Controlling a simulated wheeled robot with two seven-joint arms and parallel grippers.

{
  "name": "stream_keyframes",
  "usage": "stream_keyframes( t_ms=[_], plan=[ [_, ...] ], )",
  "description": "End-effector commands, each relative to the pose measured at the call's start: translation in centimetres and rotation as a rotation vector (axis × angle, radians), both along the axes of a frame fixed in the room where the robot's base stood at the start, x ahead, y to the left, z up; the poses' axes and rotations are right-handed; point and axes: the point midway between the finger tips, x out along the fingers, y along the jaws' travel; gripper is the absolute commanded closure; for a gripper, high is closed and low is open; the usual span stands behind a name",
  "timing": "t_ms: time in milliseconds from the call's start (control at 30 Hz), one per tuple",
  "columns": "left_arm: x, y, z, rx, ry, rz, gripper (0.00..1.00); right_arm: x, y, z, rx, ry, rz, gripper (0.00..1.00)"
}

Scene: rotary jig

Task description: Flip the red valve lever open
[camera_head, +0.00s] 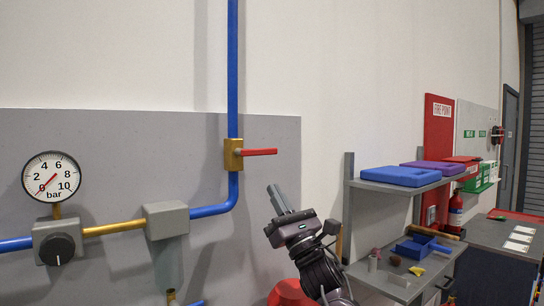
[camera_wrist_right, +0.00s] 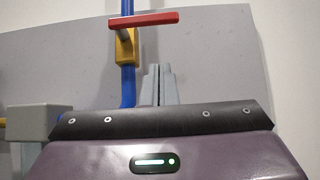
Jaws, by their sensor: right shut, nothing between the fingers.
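The red valve lever (camera_head: 260,152) sticks out horizontally to the right from a brass valve body (camera_head: 233,155) on a vertical blue pipe (camera_head: 233,70). In the right wrist view the lever (camera_wrist_right: 143,19) lies across the top, in front of the brass body (camera_wrist_right: 126,47). My right gripper (camera_head: 275,190) is below the lever and slightly right of its tip, apart from it. Its fingers point up and are shut with nothing between them. The fingers also show in the right wrist view (camera_wrist_right: 158,75), below the lever. My left gripper is not in view.
A grey backboard (camera_head: 130,140) carries a pressure gauge (camera_head: 51,177), a black knob (camera_head: 57,249) and a grey box (camera_head: 166,220).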

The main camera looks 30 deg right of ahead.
Motion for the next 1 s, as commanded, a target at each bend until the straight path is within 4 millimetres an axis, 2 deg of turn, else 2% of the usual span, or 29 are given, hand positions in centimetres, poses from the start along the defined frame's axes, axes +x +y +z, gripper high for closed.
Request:
stream_keyframes(
  t_ms=[33, 133, 333, 500, 1000],
  plan=[
    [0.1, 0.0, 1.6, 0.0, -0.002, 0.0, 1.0, 0.8, 0.0, 1.8, 0.004, -0.003, 0.0, 1.0],
    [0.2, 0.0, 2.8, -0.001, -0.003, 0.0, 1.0, 2.0, 0.2, 3.1, 0.001, -0.003, 0.001, 1.0],
    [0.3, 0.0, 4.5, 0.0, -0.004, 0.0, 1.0, 1.8, 0.2, 5.3, -0.001, 0.0, 0.001, 1.0],
    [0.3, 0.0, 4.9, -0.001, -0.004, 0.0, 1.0, 1.8, 0.2, 5.8, -0.001, 0.001, 0.001, 1.0],
    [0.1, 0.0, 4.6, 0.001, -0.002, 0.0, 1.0, 1.8, 0.1, 5.8, -0.017, -0.002, 0.0, 1.0]
  ],
)
